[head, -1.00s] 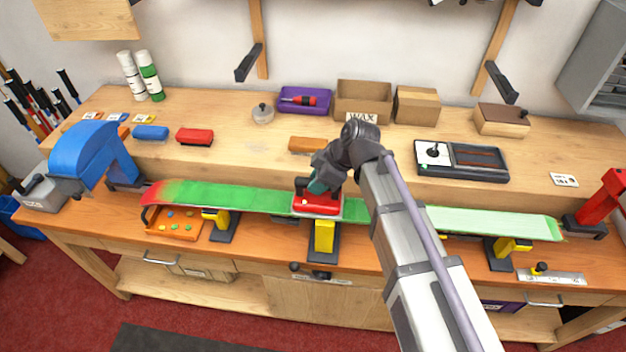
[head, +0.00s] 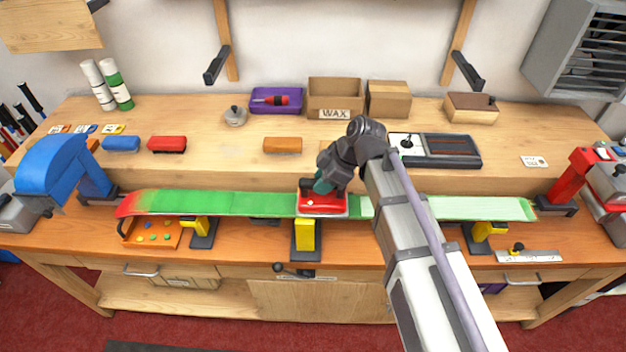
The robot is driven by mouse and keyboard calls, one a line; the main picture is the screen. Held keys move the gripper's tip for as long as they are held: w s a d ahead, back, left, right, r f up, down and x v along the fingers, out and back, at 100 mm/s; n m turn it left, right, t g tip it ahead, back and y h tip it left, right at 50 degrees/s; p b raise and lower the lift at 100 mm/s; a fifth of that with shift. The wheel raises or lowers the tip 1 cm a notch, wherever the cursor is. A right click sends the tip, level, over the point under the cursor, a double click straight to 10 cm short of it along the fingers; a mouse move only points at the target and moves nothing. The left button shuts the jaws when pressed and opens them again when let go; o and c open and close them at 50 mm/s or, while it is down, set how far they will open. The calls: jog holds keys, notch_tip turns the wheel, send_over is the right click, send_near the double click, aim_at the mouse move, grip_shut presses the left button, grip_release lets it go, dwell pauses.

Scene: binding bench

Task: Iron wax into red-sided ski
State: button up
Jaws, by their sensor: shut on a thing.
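The ski (head: 222,204) lies base up across the bench on yellow-topped supports, its red tip at the left. Its left part is deeper green and its right part (head: 480,208) is pale whitish green. Whether its sides are red is too small to tell. My forearm hides a stretch of ski right of the iron.
A blue clamp-like tool (head: 58,160) stands at the left and a red one (head: 572,180) at the right end. Brushes (head: 167,144), a cork-coloured block (head: 282,145), the WAX box (head: 335,97) and a dark tray (head: 440,150) sit on the raised shelf behind.

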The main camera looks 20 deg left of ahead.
jog(key=shift+w+d+r, duration=0.1)
jog(key=shift+w+d, duration=0.2)
jog(key=shift+d, duration=0.55)
jog(key=shift+w+d, duration=0.3)
jog(key=shift+d, duration=0.5)
notch_tip(320, 180, up, 6)
jog(key=p, duration=0.6)
jog(key=shift+r, duration=0.1)
notch_tip(320, 180, up, 3)
jog(key=p, duration=0.3)
jog(key=shift+a+f, duration=0.1)
jog(key=shift+f, duration=0.1)
